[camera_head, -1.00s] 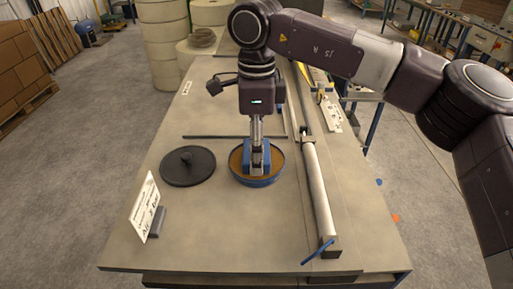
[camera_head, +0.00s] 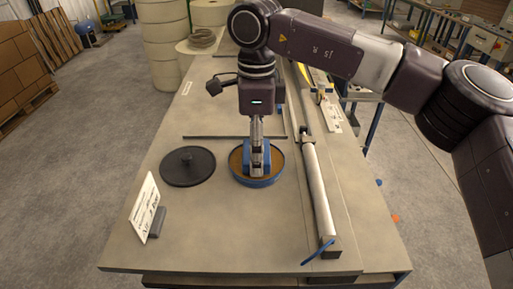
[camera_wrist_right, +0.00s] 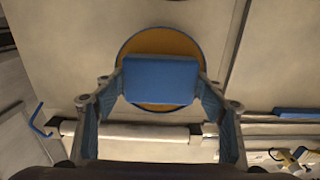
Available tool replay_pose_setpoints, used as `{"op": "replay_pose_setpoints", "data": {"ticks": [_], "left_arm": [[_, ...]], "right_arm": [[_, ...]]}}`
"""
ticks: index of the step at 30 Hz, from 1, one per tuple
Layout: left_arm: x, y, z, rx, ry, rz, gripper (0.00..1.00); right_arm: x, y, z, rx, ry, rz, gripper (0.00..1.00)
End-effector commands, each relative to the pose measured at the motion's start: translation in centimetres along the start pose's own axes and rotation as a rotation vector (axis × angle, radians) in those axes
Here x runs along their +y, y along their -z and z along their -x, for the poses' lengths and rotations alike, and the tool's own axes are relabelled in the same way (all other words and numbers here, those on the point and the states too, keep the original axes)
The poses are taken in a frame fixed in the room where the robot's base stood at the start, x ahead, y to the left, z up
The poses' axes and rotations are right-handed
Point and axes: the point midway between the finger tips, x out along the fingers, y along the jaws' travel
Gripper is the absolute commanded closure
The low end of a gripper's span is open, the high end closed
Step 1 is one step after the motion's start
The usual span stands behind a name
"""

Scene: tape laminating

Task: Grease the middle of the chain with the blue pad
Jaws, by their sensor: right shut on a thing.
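The blue pad (camera_wrist_right: 160,79) is held between the fingers of my right gripper (camera_head: 257,164), which is shut on it. It also shows in the head view (camera_head: 247,157), at the round blue-rimmed tin (camera_head: 258,182) with orange-brown grease (camera_head: 236,160). The grease (camera_wrist_right: 160,41) shows behind the pad in the right wrist view. I cannot tell whether pad and grease touch. A thin dark strip (camera_head: 210,137) lies across the table behind the tin; I cannot make out whether it is the chain. My left gripper is not in view.
A black round lid (camera_head: 188,167) with a knob lies left of the tin. A sign on a stand (camera_head: 148,208) is at the front left. A long pale roller (camera_head: 320,190) runs along the right. The front middle of the table (camera_head: 225,235) is clear.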

Motion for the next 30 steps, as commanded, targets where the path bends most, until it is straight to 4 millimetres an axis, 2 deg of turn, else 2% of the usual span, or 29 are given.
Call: {"op": "replay_pose_setpoints", "data": {"ticks": [22,30], "left_arm": [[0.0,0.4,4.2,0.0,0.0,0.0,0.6],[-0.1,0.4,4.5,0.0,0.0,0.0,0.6]], "right_arm": [[0.0,-0.1,6.4,-0.003,0.003,-0.001,0.55],[0.0,0.0,6.9,-0.002,0.002,0.0,0.55]]}}
